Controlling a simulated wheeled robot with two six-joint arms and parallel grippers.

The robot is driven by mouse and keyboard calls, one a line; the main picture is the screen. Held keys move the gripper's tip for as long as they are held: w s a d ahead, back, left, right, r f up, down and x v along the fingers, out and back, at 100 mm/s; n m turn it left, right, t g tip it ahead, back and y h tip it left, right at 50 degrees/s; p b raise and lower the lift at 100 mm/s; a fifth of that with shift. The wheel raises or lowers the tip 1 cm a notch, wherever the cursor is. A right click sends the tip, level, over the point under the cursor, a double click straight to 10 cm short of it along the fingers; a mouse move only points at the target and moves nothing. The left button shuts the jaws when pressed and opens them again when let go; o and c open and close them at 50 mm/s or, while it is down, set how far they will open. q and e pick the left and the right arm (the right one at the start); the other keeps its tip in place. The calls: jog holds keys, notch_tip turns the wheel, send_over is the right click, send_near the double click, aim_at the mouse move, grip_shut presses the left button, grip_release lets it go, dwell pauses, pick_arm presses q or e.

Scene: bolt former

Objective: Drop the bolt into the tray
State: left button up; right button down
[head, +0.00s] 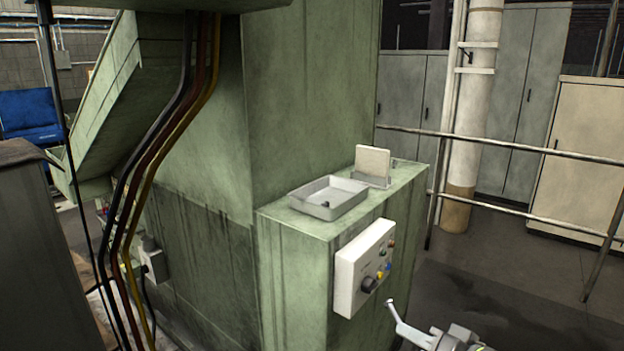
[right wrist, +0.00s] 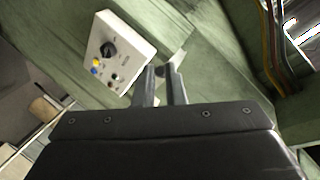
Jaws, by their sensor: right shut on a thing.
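The grey metal tray (head: 300,203) sits on the green ledge of the machine. A small dark thing (head: 325,204) lies inside it, too small to identify. My right gripper (head: 391,306) is at the lower right in the head view, below and to the right of the tray and apart from it. In the right wrist view its two fingers (right wrist: 164,72) are close together, shut on a small dark piece (right wrist: 162,71) at the tips, which looks like the bolt. The bolt cannot be made out in the head view. My left gripper is not in view.
A white control box (head: 352,268) with knobs and buttons juts from the ledge front, between my right gripper and the tray. A pale upright plate (head: 373,162) stands in a holder behind the tray. Metal rails (head: 500,145) run at the right. Cables (head: 125,215) hang at the left.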

jog(key=s+d+f+b, duration=0.1)
jog(key=s+d+f, duration=0.1)
jog(key=s+f, duration=0.4)
jog(key=shift+s+d+m+t+h, duration=0.3)
jog(key=shift+s+m+h, duration=0.1)
jog(key=shift+s, duration=1.55)
